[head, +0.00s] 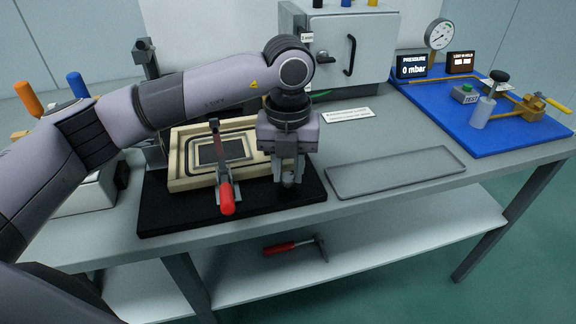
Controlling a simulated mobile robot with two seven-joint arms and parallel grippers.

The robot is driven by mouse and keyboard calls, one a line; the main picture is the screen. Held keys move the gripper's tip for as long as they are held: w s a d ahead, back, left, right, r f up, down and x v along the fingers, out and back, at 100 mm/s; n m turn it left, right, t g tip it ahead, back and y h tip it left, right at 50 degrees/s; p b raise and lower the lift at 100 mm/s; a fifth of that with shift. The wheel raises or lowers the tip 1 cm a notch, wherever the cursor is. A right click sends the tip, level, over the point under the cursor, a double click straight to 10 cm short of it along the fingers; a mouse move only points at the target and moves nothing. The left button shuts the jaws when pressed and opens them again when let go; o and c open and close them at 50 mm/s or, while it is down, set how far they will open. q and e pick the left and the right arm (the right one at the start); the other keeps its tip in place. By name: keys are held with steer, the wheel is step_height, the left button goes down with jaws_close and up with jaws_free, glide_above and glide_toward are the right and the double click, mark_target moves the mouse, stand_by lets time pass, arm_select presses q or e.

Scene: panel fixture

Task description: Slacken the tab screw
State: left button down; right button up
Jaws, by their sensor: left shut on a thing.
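The panel fixture has a black base plate (170,215) carrying a cream frame (190,180) with a dark recessed panel. My left gripper (289,178) points down over the right front part of the base plate, beside the frame's right end. Its fingers are shut on a small grey piece low between them, which looks like the tab screw (288,181). The fingers and the gripper body hide most of the screw and the frame's right corner. A clamp with a red handle (227,197) lies across the front of the frame. My right gripper is not in view.
An empty grey tray (395,173) lies right of the fixture. A blue board (520,130) with a black-knobbed part, a yellow-handled valve and a gauge (440,34) is far right; the pressure display (412,67) reads 0 mbar. A grey cabinet (350,45) stands behind. A red-handled hammer (290,246) lies on the shelf below.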

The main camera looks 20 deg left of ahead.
mark_target(288, 176)
arm_select(q)
steer(key=c, duration=0.9)
jaws_free()
step_height(288, 176, up, 7)
steer(key=shift+r, duration=0.15)
